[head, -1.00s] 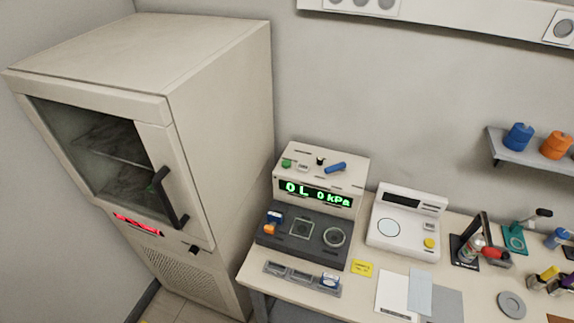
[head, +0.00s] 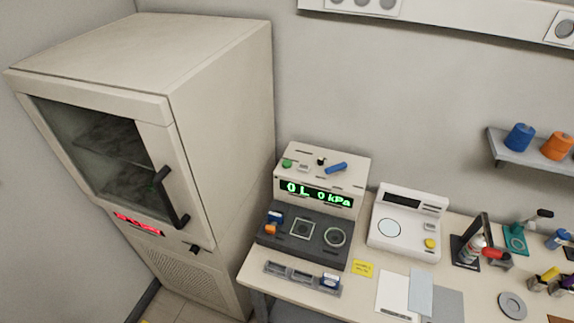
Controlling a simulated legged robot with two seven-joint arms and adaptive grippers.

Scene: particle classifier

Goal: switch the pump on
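The pump unit (head: 320,182) is a beige box with a dark sloped front deck (head: 293,252), standing on the bench in the head view. Its green display (head: 318,194) reads "0 L 0 kPa". On its top are a green button (head: 287,163), a small black knob or switch (head: 321,161) and a blue lever-like part (head: 336,168). The deck carries a square port, a round port and blue and orange pieces (head: 272,224) at its left. Neither of my grippers is in view.
A tall cabinet (head: 225,130) with a glass door and black handle (head: 171,197) stands left of the bench. A scale-like device (head: 408,220) stands right of the pump unit. Papers (head: 394,292), a yellow note (head: 362,268) and tools lie on the bench (head: 350,300). A wall shelf (head: 530,155) holds blue and orange containers.

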